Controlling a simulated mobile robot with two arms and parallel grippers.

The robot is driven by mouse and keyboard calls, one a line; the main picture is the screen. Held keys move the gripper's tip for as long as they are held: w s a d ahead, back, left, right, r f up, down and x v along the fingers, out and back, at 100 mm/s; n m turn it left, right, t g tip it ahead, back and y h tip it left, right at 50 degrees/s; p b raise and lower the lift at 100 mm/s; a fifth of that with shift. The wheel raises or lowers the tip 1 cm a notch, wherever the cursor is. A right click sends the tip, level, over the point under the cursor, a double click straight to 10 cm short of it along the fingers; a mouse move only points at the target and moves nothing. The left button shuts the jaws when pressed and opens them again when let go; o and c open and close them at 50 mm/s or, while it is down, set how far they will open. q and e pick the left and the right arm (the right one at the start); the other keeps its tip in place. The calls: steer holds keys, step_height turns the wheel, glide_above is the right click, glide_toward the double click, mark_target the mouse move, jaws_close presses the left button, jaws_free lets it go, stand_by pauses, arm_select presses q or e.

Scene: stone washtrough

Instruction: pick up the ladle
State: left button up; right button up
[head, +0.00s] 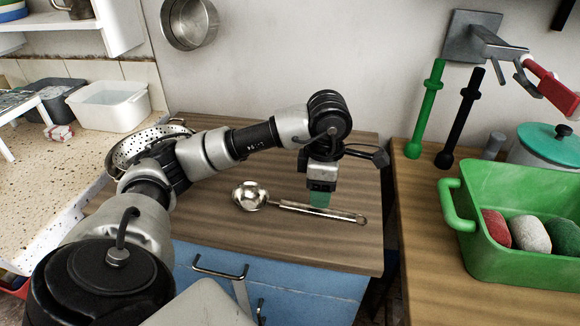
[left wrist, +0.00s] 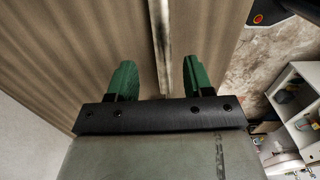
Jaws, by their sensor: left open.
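The metal ladle (head: 290,205) lies on the wooden counter top, its round bowl to the left and its long handle running right toward the front edge. My left gripper (head: 320,199) points down at the handle, with its green fingertips at or just above it. In the left wrist view the fingers of my left gripper (left wrist: 160,72) are apart, and the ladle's handle (left wrist: 162,40) runs between them, closer to the right finger. I cannot tell whether a finger touches the handle. My right gripper is in neither view.
A metal colander (head: 125,150) stands behind my left arm. Blue drawers (head: 310,285) are below the counter. A gap separates it from the right counter, which holds a green tub (head: 520,268) and a pot with a teal lid (head: 548,148). A pan (head: 190,22) hangs on the wall.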

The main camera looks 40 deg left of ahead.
mark_target(298, 210)
arm_select(q)
steer(key=f, duration=0.4)
steer(key=shift+s+a+f, duration=0.2)
steer(key=shift+s+f, duration=0.05)
steer(key=shift+s, duration=0.1)
steer(key=shift+w+f, duration=0.1)
steer(key=shift+f, duration=0.3)
jaws_close()
